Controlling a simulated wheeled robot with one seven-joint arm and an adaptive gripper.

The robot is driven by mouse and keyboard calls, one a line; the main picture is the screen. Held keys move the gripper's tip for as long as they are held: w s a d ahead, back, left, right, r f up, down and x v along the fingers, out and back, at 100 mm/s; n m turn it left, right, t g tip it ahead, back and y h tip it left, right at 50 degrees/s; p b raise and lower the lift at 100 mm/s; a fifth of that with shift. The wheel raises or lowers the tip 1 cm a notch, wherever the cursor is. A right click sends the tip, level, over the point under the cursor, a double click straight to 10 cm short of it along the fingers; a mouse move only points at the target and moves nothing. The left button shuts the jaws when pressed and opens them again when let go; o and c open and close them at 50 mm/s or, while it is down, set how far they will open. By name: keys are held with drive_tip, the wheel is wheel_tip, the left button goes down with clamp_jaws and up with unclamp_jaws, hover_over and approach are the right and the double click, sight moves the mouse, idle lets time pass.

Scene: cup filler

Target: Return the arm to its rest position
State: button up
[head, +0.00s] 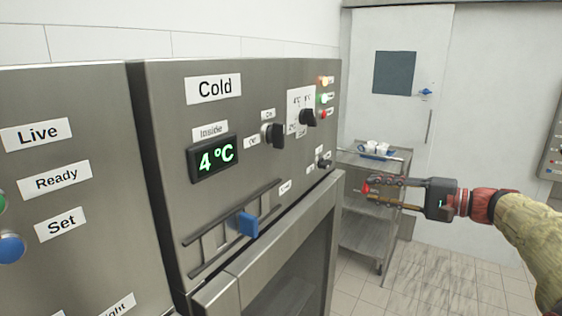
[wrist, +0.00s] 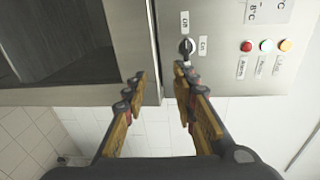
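My gripper (head: 372,191) reaches in from the right in the head view, its fingers pointing left toward the steel cold cabinet (head: 172,126). The fingers stand apart with nothing between them. In the wrist view my gripper (wrist: 160,88) is also open and empty. Its tips show close to a small black knob (wrist: 186,46) marked with on and off labels; I cannot tell whether a finger touches it. In the head view a gap shows between the fingertips and the panel.
The cabinet display (head: 213,157) reads 4 °C above a blue slider handle (head: 248,224). A steel cart (head: 368,225) with white cups (head: 376,147) stands behind my gripper. A white door (head: 393,50) is at the back. Tiled floor (head: 425,280) lies open below my arm.

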drive_tip(key=s+a+f+g+h, duration=0.1)
drive_tip(key=s+f+g+h, duration=0.15)
drive_tip(key=s+f, duration=0.5)
drive_tip(key=s+a+f+g+h, duration=0.15)
drive_tip(key=s+f+h, duration=0.25)
drive_tip(key=f, duration=0.7)
drive_tip(key=s+a+f+n+g+h, duration=0.1)
drive_tip(key=s+f+n+h, duration=0.1)
drive_tip(key=s, duration=0.5)
drive_tip(key=s+a+f+n+h, duration=0.1)
drive_tip(key=s+a+n+h, duration=0.15)
drive_tip(key=s, duration=0.45)
drive_tip(key=s+a+f+n+g+h, duration=0.1)
drive_tip(key=s+f+n+h, duration=0.15)
drive_tip(key=s, duration=0.45)
drive_tip(key=shift+n+t+y, duration=0.25)
drive_tip(key=shift+n+t, duration=0.35)
drive_tip(key=shift+n, duration=0.1)
drive_tip(key=a+r, duration=0.3)
drive_tip(key=shift+s+a, duration=0.2)
drive_tip(key=shift+s, duration=0.2)
